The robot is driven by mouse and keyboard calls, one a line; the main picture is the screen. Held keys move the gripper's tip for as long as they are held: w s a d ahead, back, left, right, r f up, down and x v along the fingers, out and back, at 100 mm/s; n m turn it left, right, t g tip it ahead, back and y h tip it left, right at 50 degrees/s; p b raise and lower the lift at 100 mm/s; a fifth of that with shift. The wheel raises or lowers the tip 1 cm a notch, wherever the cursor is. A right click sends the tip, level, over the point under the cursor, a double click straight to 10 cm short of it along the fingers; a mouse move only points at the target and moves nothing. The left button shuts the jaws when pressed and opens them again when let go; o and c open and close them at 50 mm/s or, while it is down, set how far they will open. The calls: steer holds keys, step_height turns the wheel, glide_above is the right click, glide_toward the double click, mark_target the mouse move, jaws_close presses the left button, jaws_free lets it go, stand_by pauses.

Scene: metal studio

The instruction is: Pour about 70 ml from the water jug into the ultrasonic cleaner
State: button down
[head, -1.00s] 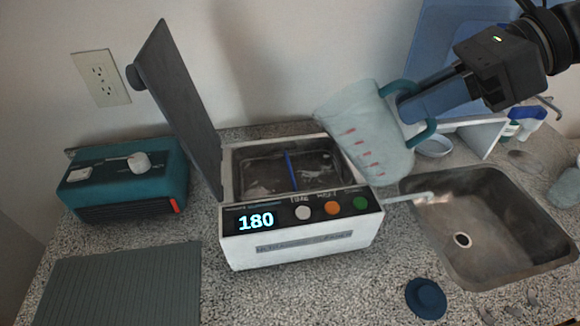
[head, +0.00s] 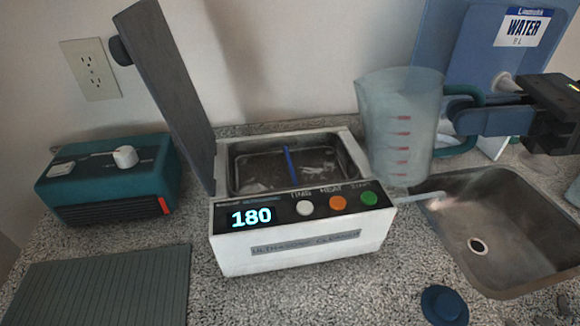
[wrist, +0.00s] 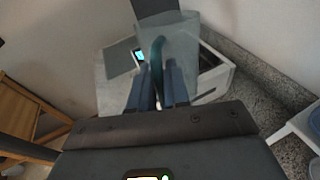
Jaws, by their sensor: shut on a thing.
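The water jug (head: 400,125) is translucent with red marks and a teal handle. It is upright, at the right of the ultrasonic cleaner in the head view. My gripper (head: 470,118) is shut on the jug's handle; the wrist view also shows the handle (wrist: 158,65) between the fingers. The white ultrasonic cleaner (head: 300,250) has its lid (head: 175,95) raised, and its display reads 180. A blue strip (head: 290,163) shows in its open metal tank. I cannot make out the water level in the jug.
A metal sink (head: 510,270) lies at the right, with a pale spout near its left edge. A blue water container (head: 480,60) stands behind the gripper. A teal device (head: 110,185), a grey ribbed mat (head: 100,290) and a dark blue round stopper (head: 444,305) are on the counter.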

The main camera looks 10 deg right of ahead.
steer(key=shift+s+d+f+n+t+y+b, duration=0.1)
steer(key=shift+s+d+f+t+y+b, duration=0.1)
steer(key=shift+f+y+b, duration=0.35)
steer(key=shift+s+d+f+n+t+y+b, duration=0.1)
steer(key=shift+d+f+y+b, duration=0.2)
steer(key=shift+b, duration=0.4)
steer(key=shift+s+d+f+n+t+y+b, duration=0.15)
steer(key=shift+f+y+b, duration=0.1)
steer(key=shift+f+b, duration=0.35)
steer(key=shift+r, duration=0.15)
